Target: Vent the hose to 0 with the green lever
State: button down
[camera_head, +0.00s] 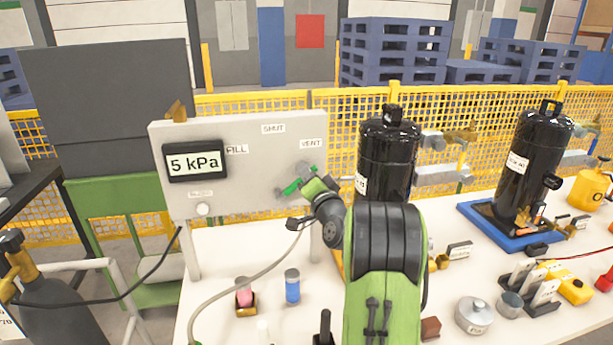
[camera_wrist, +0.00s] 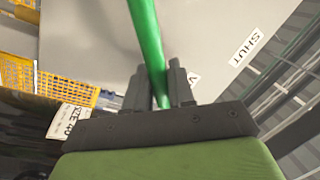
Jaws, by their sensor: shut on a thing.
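The grey panel (camera_head: 240,180) stands upright at the back of the table, with FILL, SHUT and VENT labels. Its display (camera_head: 194,162) reads 5 kPa. The green lever (camera_head: 292,187) is on the panel's right part, below the VENT label (camera_head: 311,143). My gripper (camera_head: 305,186) is at the lever's right end, below the VENT label. In the wrist view the green lever (camera_wrist: 147,45) runs down between the two dark fingers of my gripper (camera_wrist: 160,88), which is shut on it. The hose (camera_head: 240,285) curves across the table below the panel. Its upper end is partly hidden behind my arm.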

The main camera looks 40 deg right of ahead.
jog(key=c, duration=1.1)
grip_release()
jog(key=b+v, duration=0.5)
jog(key=v, duration=1.1)
jog(key=shift+r, duration=0.1)
